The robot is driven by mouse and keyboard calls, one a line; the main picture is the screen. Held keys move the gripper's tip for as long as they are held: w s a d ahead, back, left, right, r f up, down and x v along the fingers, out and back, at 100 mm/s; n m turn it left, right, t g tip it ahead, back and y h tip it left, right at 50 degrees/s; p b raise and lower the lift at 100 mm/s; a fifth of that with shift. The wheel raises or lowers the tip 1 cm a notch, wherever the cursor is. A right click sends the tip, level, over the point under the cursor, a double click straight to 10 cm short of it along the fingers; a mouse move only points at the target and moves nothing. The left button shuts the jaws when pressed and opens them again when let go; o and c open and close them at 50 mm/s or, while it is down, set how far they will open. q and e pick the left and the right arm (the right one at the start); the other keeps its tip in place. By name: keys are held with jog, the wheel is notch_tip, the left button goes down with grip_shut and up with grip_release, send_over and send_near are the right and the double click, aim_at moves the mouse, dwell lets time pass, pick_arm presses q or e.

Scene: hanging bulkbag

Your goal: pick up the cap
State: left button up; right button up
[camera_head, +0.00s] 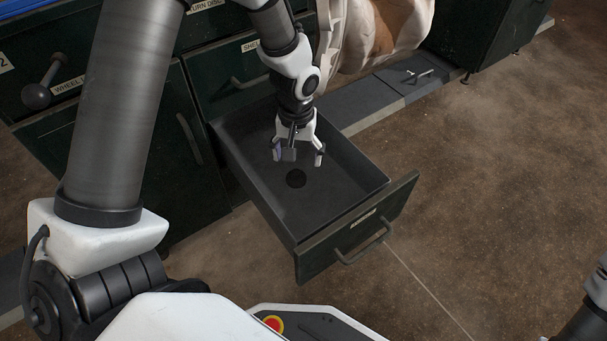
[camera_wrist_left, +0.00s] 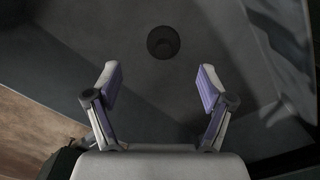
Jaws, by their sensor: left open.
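The cap (camera_head: 296,178) is a small dark round disc on the floor of the open drawer (camera_head: 345,232). In the left wrist view the cap (camera_wrist_left: 163,42) lies beyond the fingertips, near the middle line between them. My left gripper (camera_head: 298,155) is open and empty, pointing down inside the drawer's outline, above the cap and a little toward the cabinet. Its two purple-padded fingers (camera_wrist_left: 160,85) are spread wide and do not touch the cap. My right gripper is out of view; only a piece of the right arm shows at the lower right edge.
A dark cabinet (camera_head: 145,150) with handles stands behind and left of the drawer. The drawer's walls surround the cap. A pale hanging bag (camera_head: 368,35) is at the top, behind the left wrist. Bare brown floor (camera_head: 490,170) lies to the right.

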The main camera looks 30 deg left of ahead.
aim_at(296, 172)
pick_arm(q)
jog(key=f+b, duration=0.4)
jog(key=f, duration=0.1)
jog(key=f+b, duration=0.1)
jog(key=f, duration=0.1)
jog(key=shift+w+a+f+b, duration=0.2)
jog(key=shift+a+f+b, duration=0.15)
jog(key=shift+f+b, duration=0.05)
jog(key=shift+r, duration=0.2)
jog(key=c, duration=1)
